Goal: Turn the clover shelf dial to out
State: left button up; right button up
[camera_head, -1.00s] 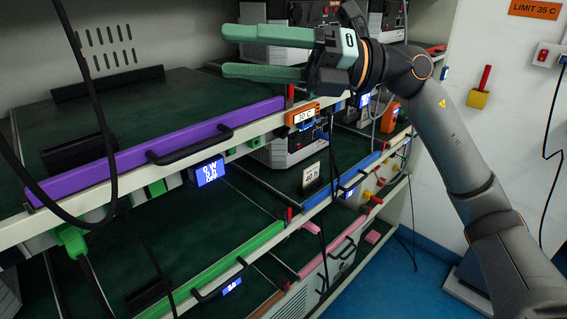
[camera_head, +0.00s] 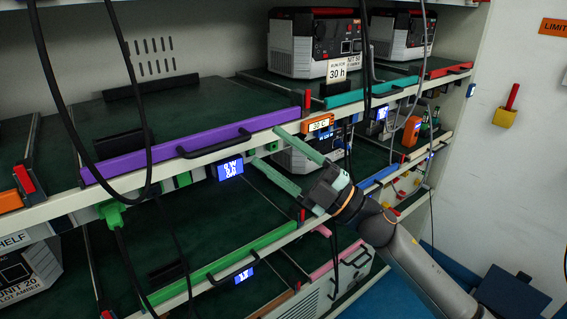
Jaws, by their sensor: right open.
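The shelf with the green front bar (camera_head: 225,255), which looks like the clover one, is at lower left, below the purple-edged shelf. I cannot make out a dial on it for certain. Small green parts (camera_head: 183,180) sit on the rail above it, near a lit blue display (camera_head: 230,168). My right gripper (camera_head: 265,147) is open and empty, its two green fingers pointing left and up, just right of that display and in front of the rail. Whether it touches the rail I cannot tell. My left gripper is out of view.
Black cables (camera_head: 130,75) hang in front of the shelves at left. The purple bar (camera_head: 190,147) has a protruding black handle. An orange thermometer (camera_head: 318,123) is fixed close to the right gripper. Units (camera_head: 300,45) stand on the upper shelf.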

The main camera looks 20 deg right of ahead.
jog(key=shift+d+f+m+t+h, duration=0.2)
jog(key=shift+f+m+t+h, duration=0.5)
jog(key=shift+f+m, duration=0.4)
notch_tip(320, 180, down, 22)
jog(key=s+d+m+h, duration=0.2)
jog(key=m+h, duration=0.9)
jog(key=m, duration=0.2)
jog(key=s+a+f+m+g+h, duration=0.1)
jog(key=s+f+m+g, duration=0.2)
jog(key=s+f, duration=0.7)
jog(key=s+a+f+m+g+h+p, duration=0.1)
jog(key=s+f+g, duration=0.4)
jog(key=s+f, duration=0.5)
notch_tip(320, 180, down, 3)
jog(key=shift+s+a+f+m+h, duration=0.1)
jog(key=shift+s+a+m+h, duration=0.35)
jog(key=shift+m, duration=0.75)
jog(key=shift+w, duration=0.15)
